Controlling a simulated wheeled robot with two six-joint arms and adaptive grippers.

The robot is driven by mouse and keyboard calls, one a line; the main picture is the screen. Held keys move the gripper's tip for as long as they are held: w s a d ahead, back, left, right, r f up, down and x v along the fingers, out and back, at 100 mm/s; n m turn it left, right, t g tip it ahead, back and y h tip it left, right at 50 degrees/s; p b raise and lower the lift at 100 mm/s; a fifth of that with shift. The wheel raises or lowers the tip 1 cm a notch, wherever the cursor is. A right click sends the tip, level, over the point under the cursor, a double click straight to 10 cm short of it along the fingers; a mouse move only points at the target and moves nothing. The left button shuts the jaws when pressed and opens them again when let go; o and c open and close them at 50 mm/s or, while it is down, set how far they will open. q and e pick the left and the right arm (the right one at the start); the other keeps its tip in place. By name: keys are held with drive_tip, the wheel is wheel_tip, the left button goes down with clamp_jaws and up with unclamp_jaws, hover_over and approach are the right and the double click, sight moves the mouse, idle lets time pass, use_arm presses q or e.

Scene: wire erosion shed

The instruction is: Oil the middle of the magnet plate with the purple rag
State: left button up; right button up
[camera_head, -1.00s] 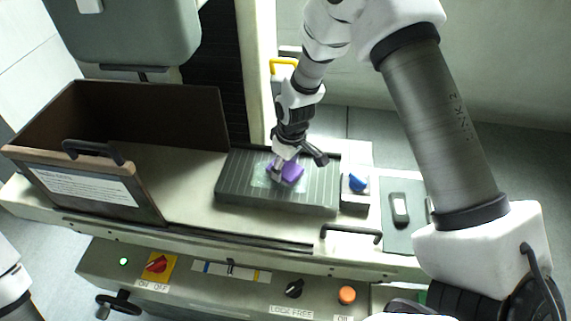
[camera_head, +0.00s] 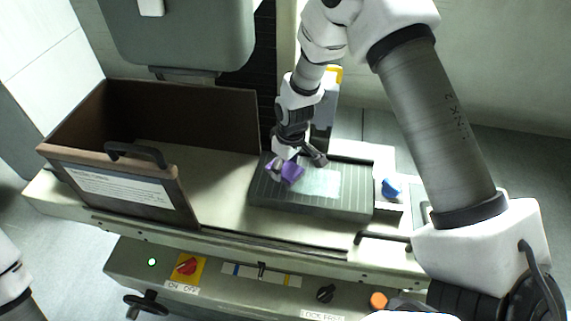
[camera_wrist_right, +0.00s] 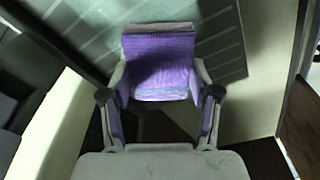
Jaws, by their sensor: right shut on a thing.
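The grey magnet plate (camera_head: 270,200), ribbed on top, lies on the machine bed in the head view. A pale, shiny patch (camera_head: 319,183) covers the middle of its top. My right gripper (camera_head: 281,168) is shut on the purple rag (camera_head: 290,173), over the left part of the plate, beside the patch. In the right wrist view the rag (camera_wrist_right: 160,65) is folded between the two fingers, with the striped plate (camera_wrist_right: 217,45) behind it. Whether the rag touches the plate, I cannot tell. My left gripper is out of view; only part of that arm shows at lower left.
A brown open-topped guard (camera_head: 115,195) with a black handle stands left of the plate. A blue object (camera_head: 391,187) sits just right of the plate. A front panel holds a red switch (camera_head: 187,266), a black knob (camera_head: 326,293) and an orange button (camera_head: 378,300).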

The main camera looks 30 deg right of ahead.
drive_tip(key=r, duration=0.1)
drive_tip(key=r+p, duration=0.1)
drive_tip(key=r, duration=0.1)
drive_tip(key=r+p, duration=0.1)
drive_tip(key=shift+s+d+r, duration=0.25)
drive_tip(key=shift+d+r, duration=0.05)
drive_tip(key=shift+r, duration=0.1)
drive_tip(key=r+p, duration=0.2)
drive_tip(key=shift+w+a+r+p, duration=0.2)
drive_tip(key=shift+r+p, duration=0.1)
drive_tip(key=shift+r, duration=0.05)
drive_tip(key=shift+s+d+r, duration=0.1)
drive_tip(key=shift+s+r, duration=0.05)
drive_tip(key=shift+r, duration=0.1)
drive_tip(key=shift+f, duration=0.1)
